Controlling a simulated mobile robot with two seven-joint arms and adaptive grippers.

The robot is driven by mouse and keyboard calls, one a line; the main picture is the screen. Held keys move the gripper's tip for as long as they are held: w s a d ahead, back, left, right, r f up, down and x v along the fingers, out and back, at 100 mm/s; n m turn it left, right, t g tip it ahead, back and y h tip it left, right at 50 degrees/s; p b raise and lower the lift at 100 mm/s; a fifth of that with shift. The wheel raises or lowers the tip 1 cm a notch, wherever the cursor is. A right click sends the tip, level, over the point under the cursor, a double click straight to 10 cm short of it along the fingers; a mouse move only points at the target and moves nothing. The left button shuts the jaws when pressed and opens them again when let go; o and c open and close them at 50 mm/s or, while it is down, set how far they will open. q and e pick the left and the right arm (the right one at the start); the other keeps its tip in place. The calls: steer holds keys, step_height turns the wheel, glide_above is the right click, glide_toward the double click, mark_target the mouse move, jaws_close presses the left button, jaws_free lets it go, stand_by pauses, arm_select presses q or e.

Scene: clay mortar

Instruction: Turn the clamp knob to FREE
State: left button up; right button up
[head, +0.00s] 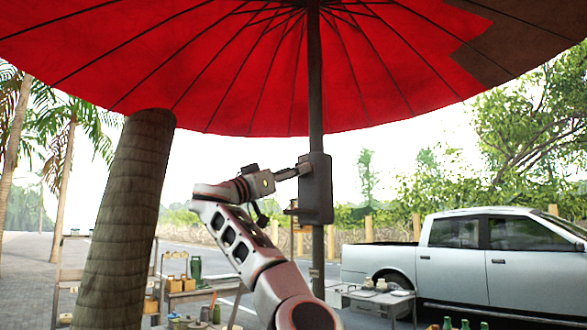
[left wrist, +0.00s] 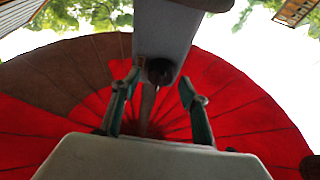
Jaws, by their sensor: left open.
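The clamp housing (head: 318,192) is a dark grey box on the umbrella pole (head: 315,85), and its underside shows as a grey block in the left wrist view (left wrist: 165,32). A dark round knob (left wrist: 160,71) sits on that block. My left gripper (head: 304,168) reaches the housing's left side. In the left wrist view its two fingers (left wrist: 159,80) are open, one on each side of the knob, with gaps visible. I cannot tell the knob's setting or read any marking. In the head view the knob is hidden. My right gripper is not in view.
The red umbrella canopy (head: 240,75) spreads overhead. A palm trunk (head: 128,215) stands at the left. Behind are a shelf with jars and boxes (head: 180,285), a small table (head: 375,297) and a pale pickup truck (head: 465,262). Open space lies left of the housing.

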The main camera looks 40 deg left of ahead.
arm_select(q)
steer(key=shift+w+r, duration=0.1)
steer(key=shift+w, duration=0.25)
steer(key=c, duration=1.1)
steer(key=shift+m, duration=0.4)
steer(key=shift+a+r+m+g+h+p, duration=0.1)
steer(key=shift+m+g+h+p, duration=0.8)
steer(key=shift+m, duration=2.7)
steer(key=shift+a+r+m+g+h+p, duration=0.1)
steer(key=shift+m+g+h+p, duration=0.25)
steer(key=shift+m+g+h, duration=2.1)
steer(key=shift+r+m+t+y+p, duration=0.2)
steer(key=shift+m+p, duration=0.45)
steer(key=shift+m, duration=4.1)
steer(key=shift+f, duration=0.2)
